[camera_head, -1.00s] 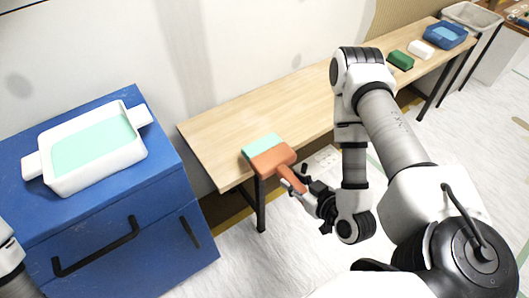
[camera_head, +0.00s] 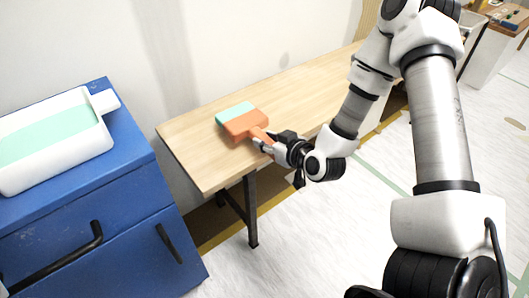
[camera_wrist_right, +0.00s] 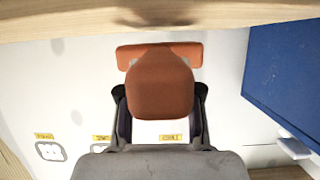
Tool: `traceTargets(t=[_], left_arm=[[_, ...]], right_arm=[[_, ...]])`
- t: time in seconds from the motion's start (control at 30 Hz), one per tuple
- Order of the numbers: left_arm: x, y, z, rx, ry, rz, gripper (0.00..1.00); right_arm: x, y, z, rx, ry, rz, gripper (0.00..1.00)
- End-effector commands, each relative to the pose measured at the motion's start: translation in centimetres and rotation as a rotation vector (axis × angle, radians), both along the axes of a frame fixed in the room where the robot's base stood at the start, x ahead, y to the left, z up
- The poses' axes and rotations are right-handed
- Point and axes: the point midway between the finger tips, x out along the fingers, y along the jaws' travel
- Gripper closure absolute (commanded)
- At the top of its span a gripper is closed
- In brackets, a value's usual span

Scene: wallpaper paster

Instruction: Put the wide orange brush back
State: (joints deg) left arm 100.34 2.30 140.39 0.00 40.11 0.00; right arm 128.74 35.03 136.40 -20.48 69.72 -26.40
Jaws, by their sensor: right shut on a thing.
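The wide orange brush (camera_head: 245,123) has an orange body and a mint-green bristle edge. My right gripper (camera_head: 266,144) is shut on its handle. In the head view the brush appears over the left end of the wooden table, bristles toward the wall. In the right wrist view the brush (camera_wrist_right: 160,53) shows between the fingers of the right gripper (camera_wrist_right: 160,92), with a gap in the picture between it and the wood. I cannot tell its exact height above the table. My left gripper is not in view.
The wooden table (camera_head: 290,95) is bare around the brush; my right arm hides its far part. A blue cabinet (camera_head: 130,200) stands at the left, carrying a white tray (camera_head: 88,150) with mint-green contents. A gap separates cabinet and table. The wall runs behind both.

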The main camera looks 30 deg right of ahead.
Motion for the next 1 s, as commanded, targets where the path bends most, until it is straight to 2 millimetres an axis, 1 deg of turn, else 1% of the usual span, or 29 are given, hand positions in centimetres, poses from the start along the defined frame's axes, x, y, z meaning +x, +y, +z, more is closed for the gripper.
traceTargets(t=[0.13, 0.17, 0.2, 0.27, 0.57, 0.6, 0.63, 0.67, 0.93, 1.0], left_arm=[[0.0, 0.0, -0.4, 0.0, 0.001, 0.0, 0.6], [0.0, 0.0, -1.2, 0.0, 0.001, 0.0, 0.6], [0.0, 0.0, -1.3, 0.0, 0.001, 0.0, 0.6], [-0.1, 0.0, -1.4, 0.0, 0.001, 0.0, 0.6], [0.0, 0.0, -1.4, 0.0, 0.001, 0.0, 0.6], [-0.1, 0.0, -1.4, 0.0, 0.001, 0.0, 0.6], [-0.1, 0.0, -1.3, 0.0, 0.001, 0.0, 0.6], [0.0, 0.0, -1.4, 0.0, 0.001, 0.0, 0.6], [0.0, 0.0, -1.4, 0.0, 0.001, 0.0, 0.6], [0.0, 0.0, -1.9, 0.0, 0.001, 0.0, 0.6]], right_arm=[[2.2, -0.5, -0.1, -0.003, -0.005, 0.0, 1.0], [1.9, -0.4, -1.5, -0.002, 0.002, 0.001, 1.0], [1.8, -0.4, -2.3, -0.001, 0.004, 0.0, 1.0], [1.8, -0.4, -3.1, -0.001, 0.002, 0.0, 1.0], [1.8, -0.4, -3.4, 0.0, 0.0, 0.0, 1.0], [1.8, -0.4, -3.4, 0.0, 0.0, 0.0, 0.58], [1.8, -0.4, -3.3, 0.0, 0.0, 0.0, 0.48], [1.8, -0.4, -3.3, 0.0, 0.0, 0.0, 0.4], [1.8, -0.4, -3.4, 0.0, 0.0, 0.0, 0.4], [1.8, -0.4, -3.7, 0.001, -0.001, 0.0, 0.4]])
